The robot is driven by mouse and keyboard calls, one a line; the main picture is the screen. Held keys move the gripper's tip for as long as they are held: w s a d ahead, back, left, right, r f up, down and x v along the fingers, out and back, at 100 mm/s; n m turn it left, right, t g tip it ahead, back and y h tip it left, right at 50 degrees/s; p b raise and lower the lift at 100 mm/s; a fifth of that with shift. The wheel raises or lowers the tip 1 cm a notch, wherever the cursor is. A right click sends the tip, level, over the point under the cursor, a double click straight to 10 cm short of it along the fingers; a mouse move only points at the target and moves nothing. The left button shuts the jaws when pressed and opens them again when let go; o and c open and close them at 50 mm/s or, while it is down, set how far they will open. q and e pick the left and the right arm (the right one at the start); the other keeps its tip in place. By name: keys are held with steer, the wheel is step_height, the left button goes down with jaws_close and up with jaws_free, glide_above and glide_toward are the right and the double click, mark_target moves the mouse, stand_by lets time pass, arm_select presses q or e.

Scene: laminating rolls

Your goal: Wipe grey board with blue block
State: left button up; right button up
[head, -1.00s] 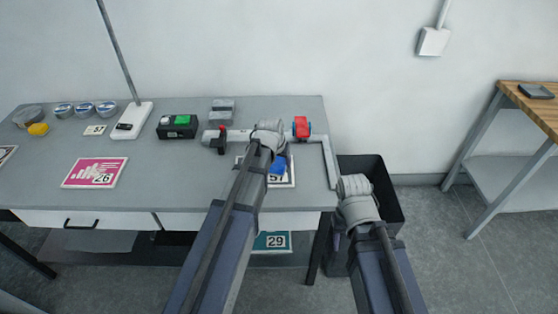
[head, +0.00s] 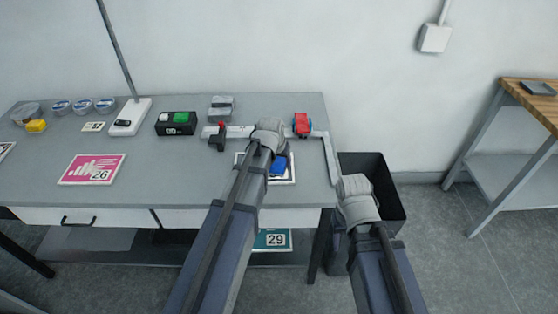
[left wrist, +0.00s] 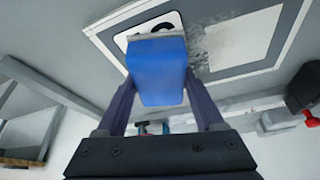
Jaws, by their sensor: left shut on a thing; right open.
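The blue block (left wrist: 158,70) is between the fingers of my left gripper (left wrist: 160,92), which is shut on it. The block also shows in the head view (head: 279,165), beside my left wrist. It is over the grey board (head: 290,179), a white-edged sheet near the table's right end. In the left wrist view the board (left wrist: 232,45) has a shiny, wrinkled grey patch right of the block. I cannot tell whether block and board touch. My right gripper (head: 354,187) is off the table's right end, over the dark bin; its fingers are hidden by my wrist.
A black box with a green button (head: 177,123) and a pink card (head: 92,169) lie further left. The dark bin (head: 388,195) stands right of the table.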

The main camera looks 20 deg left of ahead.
arm_select(q)
steer(key=shift+s+a, duration=0.25)
steer(key=shift+a, duration=0.6)
steer(key=shift+s+a, duration=0.25)
steer(key=shift+a, duration=0.55)
steer(key=shift+a, duration=0.15)
steer(key=shift+s+a+f, duration=0.1)
steer(key=shift+s+a, duration=0.15)
steer(key=shift+a, duration=0.5)
steer(key=shift+s+a, duration=0.2)
steer(key=shift+a, duration=0.5)
steer(key=shift+s+a, duration=0.1)
steer(key=shift+a, duration=0.1)
steer(key=shift+a, duration=0.1)
